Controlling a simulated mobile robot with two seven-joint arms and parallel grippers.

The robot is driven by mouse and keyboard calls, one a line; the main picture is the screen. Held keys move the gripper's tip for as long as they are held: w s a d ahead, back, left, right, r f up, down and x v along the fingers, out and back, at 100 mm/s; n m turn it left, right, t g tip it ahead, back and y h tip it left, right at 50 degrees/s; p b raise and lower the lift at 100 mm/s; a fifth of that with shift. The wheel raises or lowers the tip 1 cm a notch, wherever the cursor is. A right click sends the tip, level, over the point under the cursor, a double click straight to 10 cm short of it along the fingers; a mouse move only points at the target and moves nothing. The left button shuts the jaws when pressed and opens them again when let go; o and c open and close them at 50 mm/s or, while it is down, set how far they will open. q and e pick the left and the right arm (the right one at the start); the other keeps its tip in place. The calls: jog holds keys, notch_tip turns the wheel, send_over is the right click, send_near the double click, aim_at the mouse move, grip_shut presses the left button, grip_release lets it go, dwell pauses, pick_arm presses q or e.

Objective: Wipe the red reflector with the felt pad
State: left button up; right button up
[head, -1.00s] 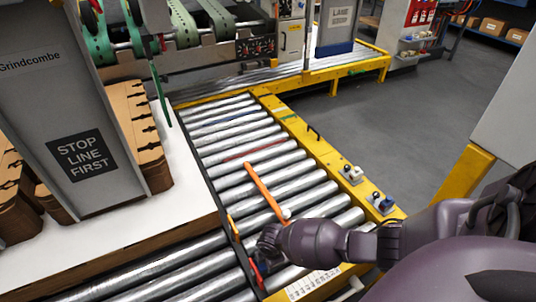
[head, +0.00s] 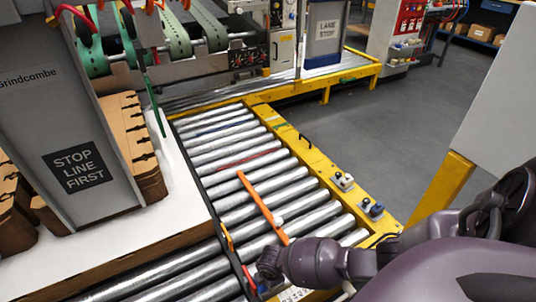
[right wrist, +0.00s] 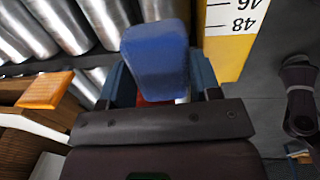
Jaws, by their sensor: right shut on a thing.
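My right gripper (right wrist: 160,88) is shut on a blue block, which I take to be the felt pad (right wrist: 155,62). In the head view my right gripper (head: 264,272) is at the near end of the roller conveyor, beside its dark side rail. A red piece, probably the red reflector (head: 249,274), shows on that rail right by the gripper. In the right wrist view a red patch (right wrist: 145,102) shows just behind the pad; I cannot tell whether pad and red surface touch. My left gripper is not in view.
An orange bar (head: 262,205) lies across the rollers (head: 232,170). A smaller orange piece (head: 228,238) is on the dark rail. A white table (head: 165,225) with cardboard stacks stands left. The yellow frame (head: 315,158) carries small fittings (head: 371,208). A yellow scale (right wrist: 232,45) is beside the pad.

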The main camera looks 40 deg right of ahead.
jog(key=shift+s+d, duration=0.25)
jog(key=shift+d, duration=0.7)
jog(key=shift+s+d, duration=0.2)
jog(key=shift+d, duration=0.8)
jog(key=shift+s+d, duration=0.25)
jog(key=shift+d, duration=0.7)
jog(key=shift+d, duration=0.1)
jog(key=shift+s+d, duration=0.2)
jog(key=shift+d, duration=0.5)
jog(key=shift+s+d, duration=0.15)
jog(key=shift+d, duration=0.5)
